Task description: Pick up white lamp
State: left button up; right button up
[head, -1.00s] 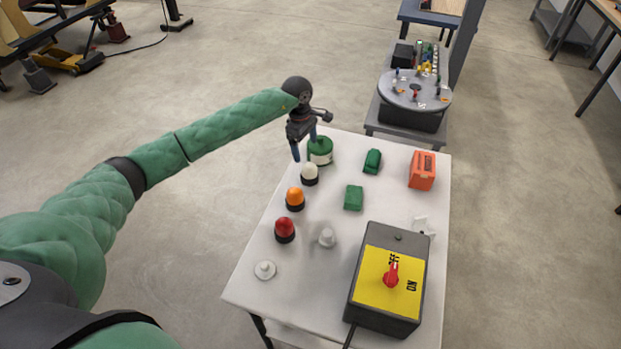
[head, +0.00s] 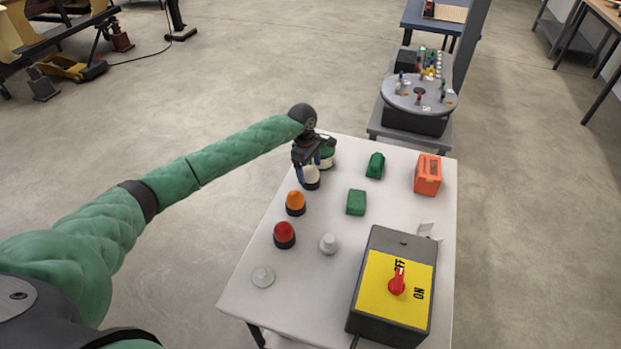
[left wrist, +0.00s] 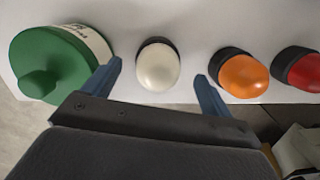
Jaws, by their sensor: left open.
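The white lamp (head: 311,178) has a white dome on a black base and stands upright on the white table (head: 330,290), near its far left edge. My left gripper (head: 307,176) is at the lamp, its fingers pointing down and partly covering it in the head view. In the left wrist view the lamp (left wrist: 158,67) lies between and just beyond the two blue fingertips of the open gripper (left wrist: 157,72). No contact shows. My right gripper is not in view.
The orange lamp (left wrist: 244,76) is close beside one finger, with the red lamp (head: 284,235) beyond it. A green canister (left wrist: 50,65) is close to the other finger. Green blocks, an orange box (head: 428,175) and a yellow switch box (head: 393,285) stand further right.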

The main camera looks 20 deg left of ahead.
aim_at(311, 174)
pick_arm(q)
jog(key=f, duration=0.3)
jog(key=shift+w+d+f, duration=0.1)
jog(key=shift+d+f, duration=0.05)
jog(key=shift+d, duration=0.1)
jog(key=c, duration=1.2)
jog(key=shift+o, duration=0.2)
